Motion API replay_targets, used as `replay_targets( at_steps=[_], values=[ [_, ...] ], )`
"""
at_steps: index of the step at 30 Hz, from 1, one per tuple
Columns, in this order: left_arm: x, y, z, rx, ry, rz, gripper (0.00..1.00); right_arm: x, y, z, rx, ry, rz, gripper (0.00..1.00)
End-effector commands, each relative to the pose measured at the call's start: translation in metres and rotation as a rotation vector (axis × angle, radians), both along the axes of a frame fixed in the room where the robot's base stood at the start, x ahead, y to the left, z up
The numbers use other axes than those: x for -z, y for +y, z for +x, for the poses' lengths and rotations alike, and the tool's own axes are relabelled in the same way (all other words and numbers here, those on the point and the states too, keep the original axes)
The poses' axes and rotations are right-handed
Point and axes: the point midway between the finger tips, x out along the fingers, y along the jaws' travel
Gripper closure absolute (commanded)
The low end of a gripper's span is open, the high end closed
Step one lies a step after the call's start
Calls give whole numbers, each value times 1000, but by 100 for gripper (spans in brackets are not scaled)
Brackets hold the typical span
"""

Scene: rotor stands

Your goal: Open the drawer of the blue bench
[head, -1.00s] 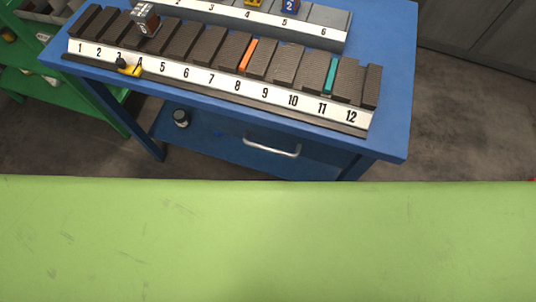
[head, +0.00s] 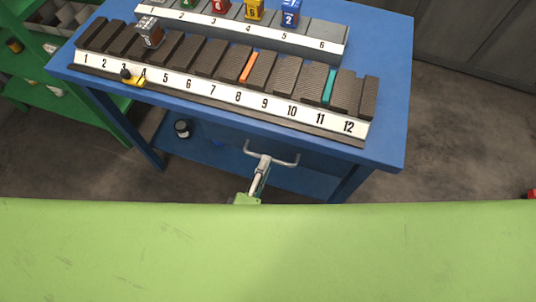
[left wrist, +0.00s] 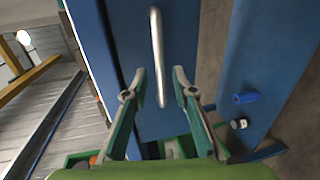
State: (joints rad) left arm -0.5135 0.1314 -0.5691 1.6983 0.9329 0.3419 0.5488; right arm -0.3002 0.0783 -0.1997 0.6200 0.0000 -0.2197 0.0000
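The blue bench (head: 392,75) stands ahead in the head view. Its drawer handle, a pale metal bar (head: 287,163), sits below the bench top's front edge. The blue drawer front (left wrist: 182,38) shows close up in the left wrist view, with the handle (left wrist: 156,45) running lengthwise. No open gap of the drawer is visible. My left gripper (head: 264,158) is at the handle in the head view. In the left wrist view its fingers (left wrist: 159,74) are apart, one on each side of the handle bar, with gaps visible. My right gripper is not in view.
A numbered dark rack (head: 205,95) and a grey rack (head: 318,50) with coloured blocks stand on the bench. A black cylinder (head: 182,129) and a blue cylinder (left wrist: 246,97) lie on the lower shelf. A green shelf (head: 60,100) stands at left.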

Motion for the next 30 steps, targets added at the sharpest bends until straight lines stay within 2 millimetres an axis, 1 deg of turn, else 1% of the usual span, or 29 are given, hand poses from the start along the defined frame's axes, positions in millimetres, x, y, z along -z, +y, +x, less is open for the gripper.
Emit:
replay_targets(
  at_steps=[1, 3, 7, 12, 19, 20, 21, 22, 30],
  values=[
    [0, -3, 10, -1, -2, 1, 75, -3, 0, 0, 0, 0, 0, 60],
    [2, -6, 20, -1, -2, 1, 75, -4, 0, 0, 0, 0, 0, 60],
    [6, -10, 32, 0, -2, 2, 75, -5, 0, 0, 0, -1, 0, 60],
    [8, -12, 38, 0, 0, 1, 75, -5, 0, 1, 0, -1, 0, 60],
    [9, -12, 38, 0, 0, 1, 75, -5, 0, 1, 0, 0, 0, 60],
    [9, -12, 38, 0, 1, 1, 83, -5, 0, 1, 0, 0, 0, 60],
    [9, -12, 38, 0, -1, 2, 93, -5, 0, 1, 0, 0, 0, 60],
    [9, -12, 38, 0, 0, 2, 100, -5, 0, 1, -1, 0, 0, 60],
    [9, -12, 37, 0, 0, 2, 100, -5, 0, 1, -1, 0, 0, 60]
  ],
)
